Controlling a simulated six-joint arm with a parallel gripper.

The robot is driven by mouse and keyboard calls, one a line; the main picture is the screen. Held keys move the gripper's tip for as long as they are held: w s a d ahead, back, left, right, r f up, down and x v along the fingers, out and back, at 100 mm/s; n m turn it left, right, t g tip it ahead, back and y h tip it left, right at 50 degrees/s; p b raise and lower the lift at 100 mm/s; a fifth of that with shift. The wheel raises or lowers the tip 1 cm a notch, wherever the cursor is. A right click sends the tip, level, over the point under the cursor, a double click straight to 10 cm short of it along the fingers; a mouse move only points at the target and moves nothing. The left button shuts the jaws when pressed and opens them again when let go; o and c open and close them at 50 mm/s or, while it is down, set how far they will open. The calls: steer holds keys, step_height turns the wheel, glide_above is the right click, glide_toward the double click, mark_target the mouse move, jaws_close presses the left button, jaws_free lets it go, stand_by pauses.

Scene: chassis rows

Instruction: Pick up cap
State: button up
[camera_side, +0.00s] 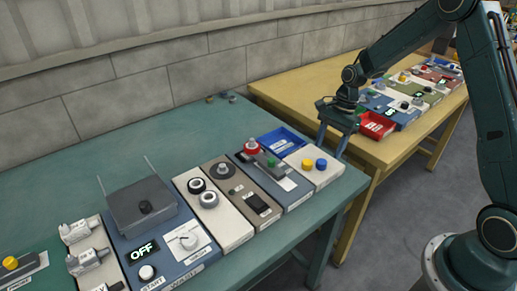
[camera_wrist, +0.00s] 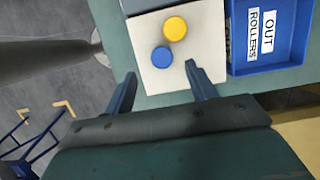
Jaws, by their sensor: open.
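Two round caps, one yellow (camera_side: 307,164) and one blue (camera_side: 321,164), sit on a white panel (camera_side: 309,179) at the right end of the green bench. I cannot tell which one the task names. In the wrist view the yellow cap (camera_wrist: 175,29) is above and right of the blue cap (camera_wrist: 162,57). My gripper (camera_wrist: 160,69) is open and empty over the panel's near edge. The blue cap lies just beyond the fingertips, roughly between their lines; the yellow cap is farther off. In the side view my gripper (camera_side: 331,152) points down beside the panel's right end.
A blue tray (camera_wrist: 241,66) labelled OUT ROLLERS is beside the panel. Left along the green bench (camera_side: 160,140) stand modules with a red knob (camera_side: 251,146), dark rings and a grey box (camera_side: 142,206). A yellow bench (camera_side: 300,84) behind holds more modules and a red tray (camera_side: 375,127).

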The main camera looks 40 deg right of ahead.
mark_target(322, 161)
steer(key=shift+x, duration=2.55)
steer(key=shift+w, duration=0.15)
steer(key=c, duration=1.1)
